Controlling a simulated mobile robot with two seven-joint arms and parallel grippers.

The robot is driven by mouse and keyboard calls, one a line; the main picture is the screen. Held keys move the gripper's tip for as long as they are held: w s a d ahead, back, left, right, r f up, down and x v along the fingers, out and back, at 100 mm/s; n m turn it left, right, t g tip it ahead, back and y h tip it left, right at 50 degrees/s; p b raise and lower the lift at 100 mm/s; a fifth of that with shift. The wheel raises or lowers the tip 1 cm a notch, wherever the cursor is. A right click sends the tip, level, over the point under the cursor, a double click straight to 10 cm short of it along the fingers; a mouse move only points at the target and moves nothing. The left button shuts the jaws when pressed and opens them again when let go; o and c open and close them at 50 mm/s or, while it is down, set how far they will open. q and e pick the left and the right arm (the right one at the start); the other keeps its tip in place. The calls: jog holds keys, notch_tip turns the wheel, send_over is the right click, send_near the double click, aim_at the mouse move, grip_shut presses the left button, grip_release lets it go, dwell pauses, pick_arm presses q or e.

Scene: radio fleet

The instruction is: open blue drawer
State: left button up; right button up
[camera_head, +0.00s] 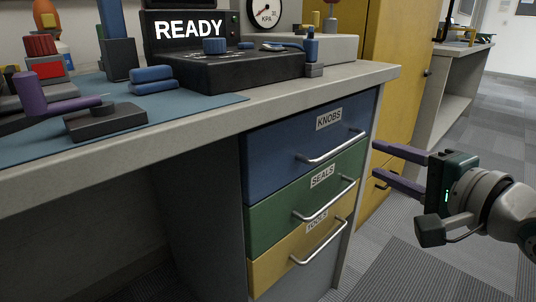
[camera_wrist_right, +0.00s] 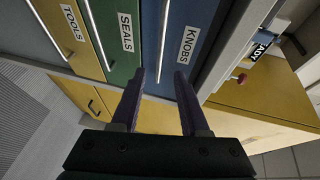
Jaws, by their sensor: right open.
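The blue drawer (camera_head: 290,150) labelled KNOBS is the top drawer under the workbench, and it is shut. Its silver bar handle (camera_head: 331,147) runs across its front. In the right wrist view the blue drawer (camera_wrist_right: 194,20) and its handle (camera_wrist_right: 163,40) lie ahead, beyond the fingertips. My right gripper (camera_head: 376,158) is open and empty, with purple fingers pointing left, to the right of the drawer and apart from the handle. In the right wrist view its fingers (camera_wrist_right: 159,76) are spread with nothing between them. My left gripper does not show.
Below are a green drawer (camera_head: 268,207) labelled SEALS and a yellow drawer (camera_head: 270,272), both shut. The workbench top (camera_head: 352,77) carries a black READY console (camera_head: 233,72) and several parts. A yellow cabinet (camera_head: 391,50) stands behind at right. Floor at right is open.

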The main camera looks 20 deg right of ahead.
aim_at(345, 146)
jog(key=shift+w+f+b, duration=0.3)
jog(key=shift+w+b, duration=0.5)
jog(key=shift+w, duration=0.75)
jog(key=shift+w+f+b, duration=0.25)
jog(key=shift+w+b, duration=0.55)
jog(key=shift+w, duration=0.8)
jog(key=shift+w+f+b, duration=0.3)
jog(key=shift+w+b, duration=0.5)
jog(key=shift+w, duration=0.75)
grip_shut()
